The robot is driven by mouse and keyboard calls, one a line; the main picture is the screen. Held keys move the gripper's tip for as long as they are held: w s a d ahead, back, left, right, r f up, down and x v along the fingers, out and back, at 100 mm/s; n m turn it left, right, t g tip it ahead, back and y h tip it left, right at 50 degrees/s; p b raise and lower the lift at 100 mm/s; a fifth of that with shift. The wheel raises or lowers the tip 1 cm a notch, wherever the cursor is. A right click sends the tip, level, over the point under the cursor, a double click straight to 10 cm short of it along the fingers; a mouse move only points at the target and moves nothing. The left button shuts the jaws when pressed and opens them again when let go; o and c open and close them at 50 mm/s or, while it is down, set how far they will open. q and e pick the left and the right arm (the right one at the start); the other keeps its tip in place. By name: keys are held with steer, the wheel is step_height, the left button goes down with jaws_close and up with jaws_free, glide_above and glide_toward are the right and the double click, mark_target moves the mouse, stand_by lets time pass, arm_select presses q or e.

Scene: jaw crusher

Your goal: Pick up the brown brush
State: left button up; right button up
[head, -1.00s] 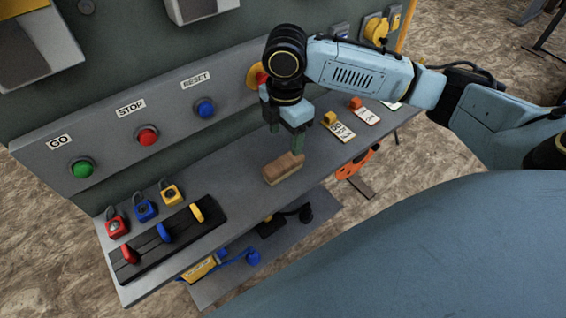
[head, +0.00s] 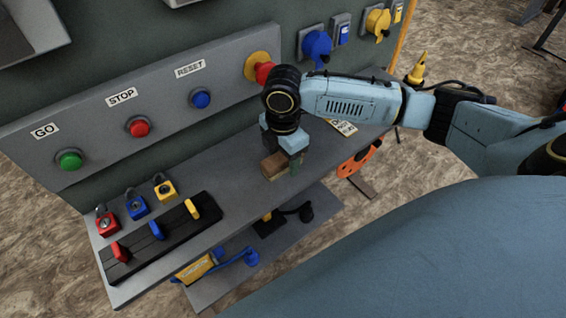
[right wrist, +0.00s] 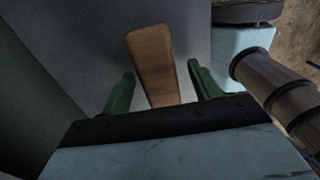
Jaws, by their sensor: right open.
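The brown brush (head: 272,167) lies on the grey shelf of the control panel in the head view. My right gripper (head: 283,165) is down over it, and its fingers partly hide the brush. In the right wrist view the brush's wooden handle (right wrist: 152,62) extends up between the two green fingers of the gripper (right wrist: 160,88). A gap shows on each side of the handle at the fingertips, so the jaws are open around it. My left gripper is not in view.
The grey shelf (head: 225,178) is clear left of the brush. Several padlocks, including a yellow one (head: 165,188), and a black rack (head: 160,240) are at its left end. A red knob (head: 262,72) is on the panel behind my wrist. A tag (head: 343,127) lies right.

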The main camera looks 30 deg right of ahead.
mark_target(283, 156)
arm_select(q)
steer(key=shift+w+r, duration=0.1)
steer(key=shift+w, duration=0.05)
arm_select(e)
steer(key=shift+f, duration=0.2)
steer(key=c, duration=1.1)
steer(key=shift+r, duration=0.2)
